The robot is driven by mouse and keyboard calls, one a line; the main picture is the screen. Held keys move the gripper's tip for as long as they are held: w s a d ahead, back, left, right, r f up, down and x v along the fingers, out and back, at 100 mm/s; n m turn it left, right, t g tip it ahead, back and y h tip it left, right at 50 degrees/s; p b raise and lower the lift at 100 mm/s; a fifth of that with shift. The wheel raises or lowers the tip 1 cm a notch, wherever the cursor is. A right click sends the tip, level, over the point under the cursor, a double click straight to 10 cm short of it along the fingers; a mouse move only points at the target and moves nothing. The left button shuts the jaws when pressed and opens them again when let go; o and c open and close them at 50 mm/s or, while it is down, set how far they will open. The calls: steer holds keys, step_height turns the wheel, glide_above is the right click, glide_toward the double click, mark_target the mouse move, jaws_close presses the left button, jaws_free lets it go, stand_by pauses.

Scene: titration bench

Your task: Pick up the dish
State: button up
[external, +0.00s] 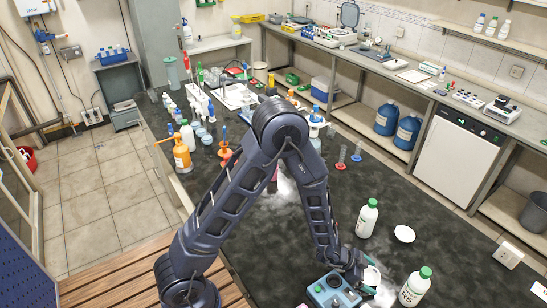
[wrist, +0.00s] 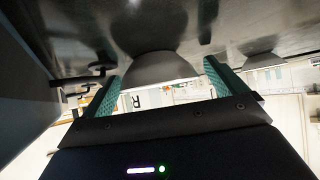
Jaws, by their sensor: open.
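A small pale dish (wrist: 158,70) stands on the dark bench top between the teal fingers of my gripper (wrist: 163,78) in the wrist view, where the scene appears upside down. The fingers are open, one on each side of the dish; I cannot tell whether either touches it. In the external view my gripper (external: 369,276) is low at the bench near the front, with the white dish (external: 373,274) partly hidden between its fingers. A second white dish (external: 404,233) lies apart, behind and to the right; a similar dish also shows at right in the wrist view (wrist: 262,61).
A blue-grey device (external: 333,291) sits close on the left of my gripper. A green-capped bottle (external: 413,287) stands close on the right, another (external: 367,218) behind. Bottles and glassware crowd the far bench end. The bench's middle right is mostly clear.

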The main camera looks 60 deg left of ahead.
mark_target(368, 278)
steer(key=c, duration=1)
steer(key=shift+r, duration=0.1)
step_height(368, 278, up, 20)
steer(key=w+a+n+t+y, duration=0.1)
steer(key=w+a+n+y, duration=0.15)
steer(key=w+a, duration=0.45)
steer(key=w+a+n+t+y, duration=0.2)
steer(key=w+a+n, duration=0.15)
steer(key=w, duration=0.65)
steer(key=w+a+f+n+y, duration=0.1)
steer(key=w+a, duration=0.2)
steer(key=a, duration=0.4)
steer(key=w+a+f+n+y, duration=0.1)
steer(key=w+a, duration=0.2)
steer(key=a, duration=0.3)
steer(key=s+a+f+m+h, duration=0.2)
steer(key=s+a+f, duration=0.1)
steer(key=s+f, duration=0.5)
steer(key=shift+s+a+f, duration=0.25)
steer(key=shift+s+f, duration=0.05)
